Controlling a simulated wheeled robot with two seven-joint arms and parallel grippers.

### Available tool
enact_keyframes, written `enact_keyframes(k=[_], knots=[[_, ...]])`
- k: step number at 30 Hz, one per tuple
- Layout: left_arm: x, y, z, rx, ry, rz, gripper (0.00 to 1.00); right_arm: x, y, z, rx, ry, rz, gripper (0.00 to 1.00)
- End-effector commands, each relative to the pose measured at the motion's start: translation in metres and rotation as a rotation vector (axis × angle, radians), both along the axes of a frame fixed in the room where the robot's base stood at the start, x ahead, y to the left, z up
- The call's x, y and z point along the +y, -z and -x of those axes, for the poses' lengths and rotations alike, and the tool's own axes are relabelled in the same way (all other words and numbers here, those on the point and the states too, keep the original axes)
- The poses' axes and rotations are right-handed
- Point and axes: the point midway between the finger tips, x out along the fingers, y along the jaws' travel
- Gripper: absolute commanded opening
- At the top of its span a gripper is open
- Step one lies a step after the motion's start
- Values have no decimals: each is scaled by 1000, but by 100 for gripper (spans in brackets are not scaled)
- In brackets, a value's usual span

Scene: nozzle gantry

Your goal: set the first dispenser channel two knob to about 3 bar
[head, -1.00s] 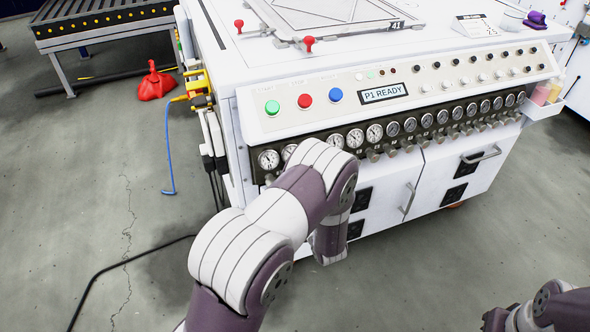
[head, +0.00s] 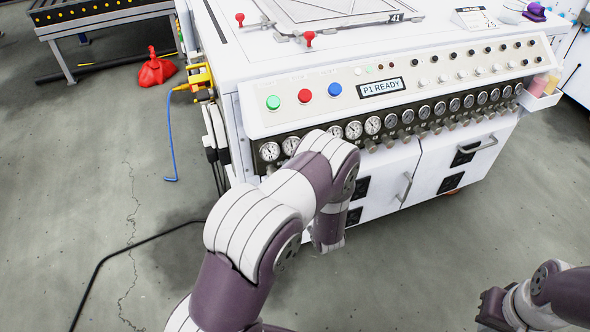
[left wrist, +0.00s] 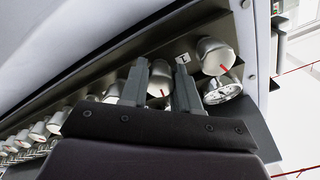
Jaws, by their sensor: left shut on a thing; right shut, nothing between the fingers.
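My left gripper (left wrist: 161,85) has its two grey fingers on either side of a silver knob (left wrist: 160,76) with a red mark, second from the near end of the row. It is shut on that knob. A neighbouring silver knob (left wrist: 216,56) with a red mark and a gauge (left wrist: 222,90) sit to the right in the left wrist view. In the head view my left arm hides the left gripper and the knob; the first gauge (head: 270,151) and second gauge (head: 290,145) show beside it, needles too small to read. My right gripper (head: 491,309) is shut and empty at the lower right.
The white machine carries a row of gauges and knobs below a panel with green (head: 273,102), red (head: 305,96) and blue (head: 334,89) buttons and a "P1 READY" display (head: 381,87). Cabinet handles (head: 478,146) stick out below. A black cable (head: 130,248) lies on the floor.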

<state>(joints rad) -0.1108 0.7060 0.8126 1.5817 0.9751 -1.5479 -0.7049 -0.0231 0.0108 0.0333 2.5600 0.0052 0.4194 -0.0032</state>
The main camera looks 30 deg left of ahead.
Motion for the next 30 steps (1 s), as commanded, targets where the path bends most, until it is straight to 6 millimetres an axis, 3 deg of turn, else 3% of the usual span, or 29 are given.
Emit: enact_keyframes(k=[4,5,6,17,23,30], knots=[[0,1,1,3,-1,2,0,0,0,0,0,0,0,0],[0,1,1,3,-1,2,34,0,0,0,0,0,0,0],[0,1,1,3,-1,2,42,0,0,0,0,0,0,0],[-4,0,3,1,1,2,42,0,-2,0,0,0,0,0],[-32,-2,26,3,5,2,42,0,-13,0,0,0,0,0],[-78,-2,65,4,6,-1,42,0,-26,0,0,0,0,0]])
